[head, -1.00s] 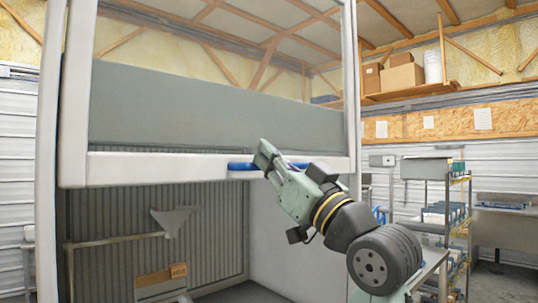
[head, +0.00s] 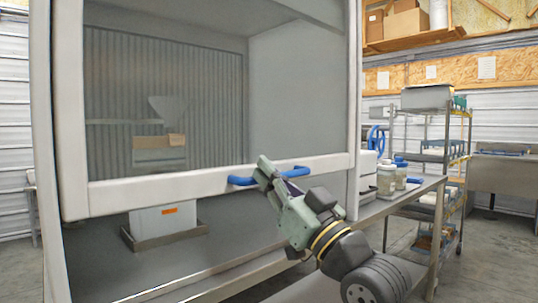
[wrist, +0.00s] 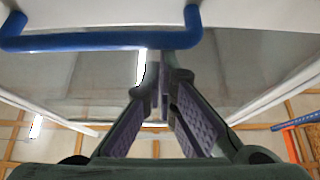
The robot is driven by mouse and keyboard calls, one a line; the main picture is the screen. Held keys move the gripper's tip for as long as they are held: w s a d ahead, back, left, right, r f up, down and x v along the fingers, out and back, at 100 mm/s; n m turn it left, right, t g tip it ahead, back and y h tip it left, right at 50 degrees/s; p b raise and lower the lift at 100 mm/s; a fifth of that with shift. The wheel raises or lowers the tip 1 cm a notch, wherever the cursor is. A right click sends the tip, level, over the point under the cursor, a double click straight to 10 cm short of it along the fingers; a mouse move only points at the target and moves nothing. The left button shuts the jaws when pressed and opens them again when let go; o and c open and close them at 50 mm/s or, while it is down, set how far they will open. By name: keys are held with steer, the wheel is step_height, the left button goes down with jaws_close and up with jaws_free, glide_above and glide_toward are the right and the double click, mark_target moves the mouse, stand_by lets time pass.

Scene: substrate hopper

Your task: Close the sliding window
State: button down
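The sliding window is a large glass sash with a white frame (head: 130,192) on a grey cabinet, and its bottom rail is partway down the front. An open gap shows below the rail. A blue bar handle (head: 240,181) is fixed on the rail; it crosses the top of the wrist view (wrist: 80,41). My gripper (head: 263,166) is at the handle, which shows on both sides of it. In the wrist view my fingertips (wrist: 165,75) are right against the bar, towards the glass. Whether the fingers close around the bar cannot be made out.
Inside the cabinet, a grey hopper-like unit (head: 165,217) stands in a tray on the floor panel. To the right are a metal table with jars (head: 387,180) and a wire shelf rack (head: 440,155). The concrete floor shows beyond.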

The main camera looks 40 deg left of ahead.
step_height(320, 180, down, 17)
steer(key=b, duration=0.9)
steer(key=shift+r+b, duration=0.15)
steer(key=shift+b, duration=0.15)
steer(key=shift+a, duration=0.1)
